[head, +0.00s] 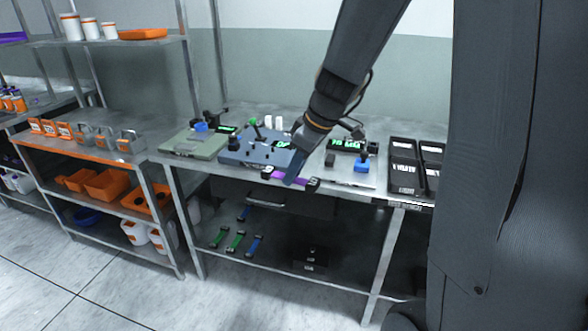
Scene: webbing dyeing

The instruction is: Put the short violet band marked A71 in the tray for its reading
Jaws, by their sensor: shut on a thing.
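A short violet band (281,175) with dark ends is held in front of the bench's front edge. My gripper (292,180) is shut on it near its middle, and the band lies across the blue-grey finger. The A71 marking cannot be read at this size. A black tray unit (402,187) with several compartments and white labels sits at the bench's right end, right of my gripper. Its labels are too small to read. A pale instrument (352,180) with a lit green display (345,144) stands between them; its reading is not clear.
A blue-grey instrument (238,157) and a green-grey one (192,146) stand left on the metal bench. Green bands (236,241) and blue bands (254,245) lie on the lower shelf, near a black box (311,258). Floor in front is clear.

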